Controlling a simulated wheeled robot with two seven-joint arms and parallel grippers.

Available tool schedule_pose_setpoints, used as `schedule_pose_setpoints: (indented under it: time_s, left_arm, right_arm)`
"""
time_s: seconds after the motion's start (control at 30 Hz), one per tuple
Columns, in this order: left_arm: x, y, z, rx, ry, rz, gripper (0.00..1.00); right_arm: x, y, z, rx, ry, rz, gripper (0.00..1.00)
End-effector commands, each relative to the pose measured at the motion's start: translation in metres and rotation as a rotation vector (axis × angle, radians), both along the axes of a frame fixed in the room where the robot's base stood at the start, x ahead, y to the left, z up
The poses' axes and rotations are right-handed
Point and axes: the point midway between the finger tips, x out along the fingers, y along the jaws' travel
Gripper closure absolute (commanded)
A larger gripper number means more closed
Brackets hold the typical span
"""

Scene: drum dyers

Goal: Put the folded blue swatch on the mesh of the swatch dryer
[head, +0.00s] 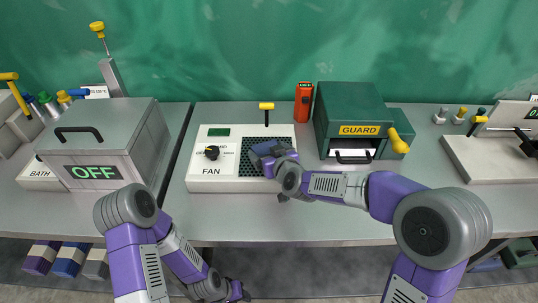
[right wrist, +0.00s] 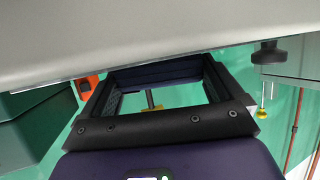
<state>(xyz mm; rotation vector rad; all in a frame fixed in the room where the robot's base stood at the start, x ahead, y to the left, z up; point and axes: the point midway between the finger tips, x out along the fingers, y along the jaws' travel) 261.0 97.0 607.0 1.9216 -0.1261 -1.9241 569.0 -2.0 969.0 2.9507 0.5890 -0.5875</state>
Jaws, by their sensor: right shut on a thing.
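The swatch dryer (head: 225,184) is a white box marked FAN, with a dark mesh (head: 250,170) on its right half. My right gripper (head: 266,152) is over the mesh and hides part of it. In the right wrist view, its fingers are shut on a dark blue strip, which looks like the folded blue swatch (right wrist: 155,73). I cannot tell whether the swatch touches the mesh. My left gripper (head: 236,291) hangs low in front of the table, away from the dryer, and its jaws are too small to read.
A grey bath box (head: 108,140) showing OFF stands left of the dryer. A green box marked GUARD (head: 350,105) stands close on its right. A yellow-topped lever (head: 266,106) rises behind the mesh. The table front (head: 330,225) is clear.

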Motion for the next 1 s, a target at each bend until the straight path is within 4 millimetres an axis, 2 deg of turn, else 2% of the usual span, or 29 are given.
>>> schedule_pose_setpoints:
  time_s: [0.3, 0.33, 0.37, 0.7, 0.83, 1.0]
  left_arm:
    - [0.000, 0.000, -0.003, 0.000, 0.000, 0.000, 0.57]
    - [0.000, 0.000, -0.002, 0.000, 0.000, 0.000, 0.57]
    - [0.000, 0.000, -0.002, 0.000, 0.000, 0.000, 0.57]
    - [0.000, 0.000, 0.003, 0.000, -0.001, 0.000, 0.57]
    - [0.000, 0.000, 0.006, 0.000, 0.000, 0.000, 0.57]
    - [0.000, 0.000, 0.012, 0.000, 0.000, 0.000, 0.57]
  right_arm:
    - [0.000, 0.000, -0.003, 0.000, -0.001, 0.000, 0.36]
    - [0.000, 0.000, -0.002, 0.000, -0.001, 0.000, 0.02]
    - [0.000, 0.000, -0.002, 0.000, -0.001, 0.000, 0.00]
    - [-0.001, 0.000, 0.005, 0.001, -0.002, 0.000, 0.00]
    - [-0.019, -0.008, 0.013, 0.001, -0.002, 0.000, 0.00]
    - [-0.050, -0.021, 0.028, 0.000, -0.003, -0.001, 0.00]
